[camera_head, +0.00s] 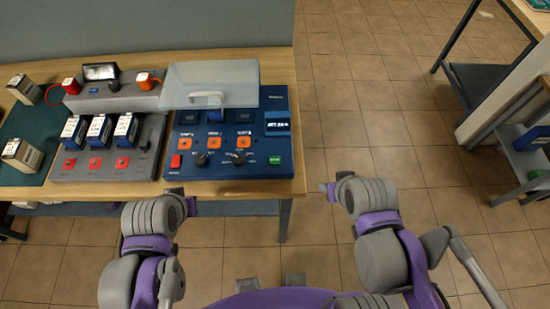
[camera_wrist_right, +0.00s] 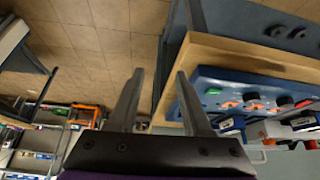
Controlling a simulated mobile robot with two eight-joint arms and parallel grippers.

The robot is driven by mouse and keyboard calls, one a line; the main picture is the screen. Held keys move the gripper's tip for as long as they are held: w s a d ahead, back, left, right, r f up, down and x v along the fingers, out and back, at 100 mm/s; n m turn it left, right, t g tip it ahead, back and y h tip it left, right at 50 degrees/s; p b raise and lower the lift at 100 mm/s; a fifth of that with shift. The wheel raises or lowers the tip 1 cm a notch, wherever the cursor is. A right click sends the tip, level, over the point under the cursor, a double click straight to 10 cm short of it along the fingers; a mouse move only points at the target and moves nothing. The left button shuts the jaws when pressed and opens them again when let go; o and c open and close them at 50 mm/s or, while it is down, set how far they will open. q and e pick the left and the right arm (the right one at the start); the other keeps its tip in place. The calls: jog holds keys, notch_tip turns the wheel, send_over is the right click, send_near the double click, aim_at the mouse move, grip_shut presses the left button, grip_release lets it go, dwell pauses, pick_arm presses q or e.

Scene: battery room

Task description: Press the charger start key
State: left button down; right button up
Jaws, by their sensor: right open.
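The blue charger panel (camera_head: 232,172) sits on the wooden bench, with a green key (camera_head: 274,160) at its lower right and a red key (camera_head: 176,161) at its lower left. Which key is marked start is too small to read. The green key also shows in the right wrist view (camera_wrist_right: 213,91), ahead and right of my open, empty right gripper (camera_wrist_right: 159,76). In the head view, my right gripper (camera_head: 326,188) is off the bench's right end, apart from the panel. My left gripper (camera_head: 182,192) is at the bench's front edge; its fingers are mostly hidden.
A clear cover (camera_head: 210,84) with a handle is over the panel's back part; the front keys are uncovered. A grey charging unit (camera_head: 110,166) with several batteries stands left of it. The bench's front edge (camera_head: 240,190) borders the panel. Floor right of the bench is free.

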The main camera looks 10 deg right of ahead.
grip_shut()
dwell(1.4)
